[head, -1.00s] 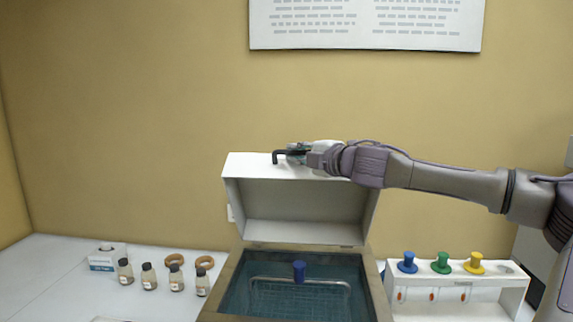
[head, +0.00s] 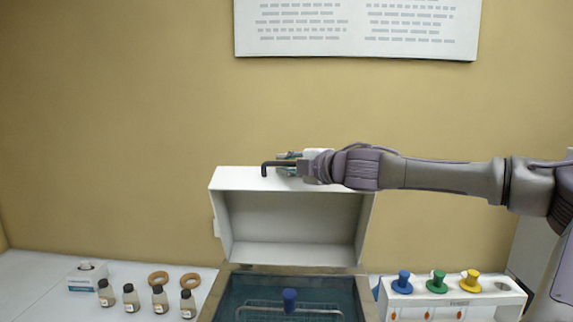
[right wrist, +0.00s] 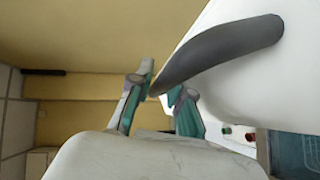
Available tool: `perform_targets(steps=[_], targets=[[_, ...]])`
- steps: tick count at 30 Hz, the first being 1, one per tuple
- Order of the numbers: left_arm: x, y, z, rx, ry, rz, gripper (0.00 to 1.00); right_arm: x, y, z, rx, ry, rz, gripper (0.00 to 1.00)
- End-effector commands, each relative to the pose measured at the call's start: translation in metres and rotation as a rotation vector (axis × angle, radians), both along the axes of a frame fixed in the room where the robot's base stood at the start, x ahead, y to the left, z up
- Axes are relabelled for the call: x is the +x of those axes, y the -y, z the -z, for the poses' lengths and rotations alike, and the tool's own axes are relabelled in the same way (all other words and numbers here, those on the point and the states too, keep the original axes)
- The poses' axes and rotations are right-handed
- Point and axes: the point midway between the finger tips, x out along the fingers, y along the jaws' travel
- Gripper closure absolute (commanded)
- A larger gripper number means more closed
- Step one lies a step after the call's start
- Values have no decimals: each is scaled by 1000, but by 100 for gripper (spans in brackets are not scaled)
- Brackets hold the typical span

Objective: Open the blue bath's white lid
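The white lid (head: 293,255) of the blue bath (head: 240,290) stands raised at the bath's back, its hollow inside facing me. The lid's dark handle (head: 264,168) is on its top edge; in the right wrist view the handle (right wrist: 220,50) runs down between the fingers. My right gripper (head: 287,163) reaches in from the right at the handle. In the right wrist view my right gripper (right wrist: 160,88) has its teal pads close on both sides of the handle, which fills the gap. My left gripper is not in view.
A rack inside the bath has a blue knob (head: 289,300). A white holder (head: 440,290) with blue, green and yellow knobs stands at the right. Several small bottles (head: 130,298), two brown rings (head: 158,278) and a small box (head: 87,277) are at the left.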

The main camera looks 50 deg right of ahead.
Motion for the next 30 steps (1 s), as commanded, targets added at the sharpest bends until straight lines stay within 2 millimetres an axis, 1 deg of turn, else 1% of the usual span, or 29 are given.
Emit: perform_targets(steps=[1, 3, 13, 17, 20, 27, 30], targets=[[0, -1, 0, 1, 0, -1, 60, 0, 0, 0, 0, 1, 0, 69], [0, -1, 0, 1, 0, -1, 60, 0, 0, 0, 0, 1, 0, 61], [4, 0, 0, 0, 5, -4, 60, -1, 0, 0, 0, 0, -1, 61], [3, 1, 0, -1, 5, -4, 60, -8, -1, -3, -3, 2, -1, 61], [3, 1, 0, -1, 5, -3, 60, -21, -1, -6, -3, 4, 0, 61], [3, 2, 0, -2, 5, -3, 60, -73, -5, -14, -5, 5, 2, 61], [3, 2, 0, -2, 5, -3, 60, -92, -6, -16, -5, 4, 3, 61]])
